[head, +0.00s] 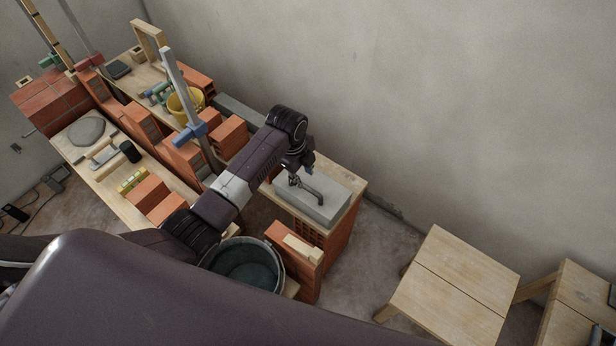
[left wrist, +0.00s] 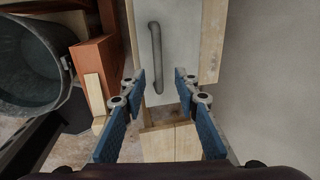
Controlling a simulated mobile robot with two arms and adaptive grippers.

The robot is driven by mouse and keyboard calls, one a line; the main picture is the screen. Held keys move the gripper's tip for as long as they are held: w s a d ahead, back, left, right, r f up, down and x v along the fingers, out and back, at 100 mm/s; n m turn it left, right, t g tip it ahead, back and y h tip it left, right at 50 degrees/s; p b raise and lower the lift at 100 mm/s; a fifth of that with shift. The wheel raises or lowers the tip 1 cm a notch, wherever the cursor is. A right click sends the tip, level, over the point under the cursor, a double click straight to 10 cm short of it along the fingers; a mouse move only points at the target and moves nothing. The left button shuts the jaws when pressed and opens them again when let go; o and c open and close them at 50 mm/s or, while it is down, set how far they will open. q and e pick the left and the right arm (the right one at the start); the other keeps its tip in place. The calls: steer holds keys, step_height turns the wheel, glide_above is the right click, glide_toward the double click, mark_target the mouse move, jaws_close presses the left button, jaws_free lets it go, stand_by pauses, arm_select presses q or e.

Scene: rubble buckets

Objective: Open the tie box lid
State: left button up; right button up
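The tie box (head: 318,207) is a pale grey box on a wooden board on top of bricks, right of centre in the head view. Its lid looks shut and carries a dark grey bar handle (head: 308,188). In the left wrist view the lid (left wrist: 181,40) fills the top middle, with the handle (left wrist: 155,58) running lengthwise. My left gripper (head: 294,178) is over the box near the handle. In the left wrist view its blue fingers (left wrist: 160,78) are wide apart with nothing between them touching. The exact height over the handle is unclear. My right gripper is not in view.
A dark bucket (head: 245,265) stands below my left arm, beside a brick with a wooden block (head: 303,248). Brick stacks and a tool-covered board (head: 105,180) lie left. A plain wall is behind. Wooden tables (head: 455,285) stand at right.

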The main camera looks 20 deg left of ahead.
mark_target(306, 187)
arm_select(q)
steer(key=f, duration=0.3)
steer(key=shift+s+d+f, duration=0.1)
steer(key=shift+d+f, duration=0.1)
steer(key=shift+w+f, duration=0.2)
steer(key=shift+f, duration=0.3)
steer(key=shift+w+f, duration=0.15)
steer(key=shift+f, duration=0.35)
steer(key=shift+w+f, duration=0.1)
steer(key=shift+f, duration=0.35)
steer(key=c, duration=0.4)
jaws_close()
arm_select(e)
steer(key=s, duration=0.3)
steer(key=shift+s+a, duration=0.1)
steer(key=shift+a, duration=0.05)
